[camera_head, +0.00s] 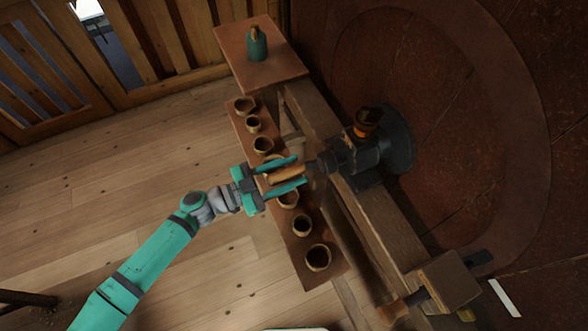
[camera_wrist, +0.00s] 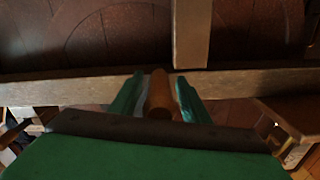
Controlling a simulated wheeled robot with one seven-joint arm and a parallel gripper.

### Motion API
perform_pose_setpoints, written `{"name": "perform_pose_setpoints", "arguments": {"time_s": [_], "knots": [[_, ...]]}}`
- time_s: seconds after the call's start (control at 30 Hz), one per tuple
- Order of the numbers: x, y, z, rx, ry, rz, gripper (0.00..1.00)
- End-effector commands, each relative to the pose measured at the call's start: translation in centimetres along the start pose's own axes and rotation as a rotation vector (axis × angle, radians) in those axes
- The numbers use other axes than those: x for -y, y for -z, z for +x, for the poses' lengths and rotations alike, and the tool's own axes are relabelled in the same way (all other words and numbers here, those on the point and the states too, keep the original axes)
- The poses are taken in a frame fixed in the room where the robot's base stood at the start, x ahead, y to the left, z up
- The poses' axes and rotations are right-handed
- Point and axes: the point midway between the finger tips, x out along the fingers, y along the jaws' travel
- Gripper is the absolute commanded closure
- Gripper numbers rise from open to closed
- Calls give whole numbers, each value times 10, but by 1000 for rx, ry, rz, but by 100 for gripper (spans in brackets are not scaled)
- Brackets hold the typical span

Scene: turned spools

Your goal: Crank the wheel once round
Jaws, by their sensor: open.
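A wooden crank handle (camera_head: 288,174) sticks out from a dark metal crank (camera_head: 322,163) on the lathe-like headstock (camera_head: 362,152). A dark round wheel (camera_head: 400,140) sits behind the headstock. My gripper (camera_head: 297,170) is open, with its two green fingers on either side of the handle. In the wrist view the handle (camera_wrist: 160,97) stands between the fingers of my gripper (camera_wrist: 158,88), with a gap on each side. Where the crank joins the headstock is hard to make out.
A narrow shelf (camera_head: 299,262) with several small turned bowls runs beneath my gripper. A wooden beam (camera_head: 375,222) carries the headstock. A green bottle-like thing (camera_head: 257,46) stands on a brown tabletop (camera_head: 237,62). The plank floor (camera_head: 110,180) at left is clear.

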Motion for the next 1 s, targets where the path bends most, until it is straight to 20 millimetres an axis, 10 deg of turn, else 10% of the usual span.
{"name": "perform_pose_setpoints", "arguments": {"time_s": [0.4, 0.6, 1.0], "knots": [[0, 0, 9, 0, -1, 0, 57], [0, 0, 9, 0, -1, 0, 100], [3, 4, 15, -5, -11, 34, 100]]}}
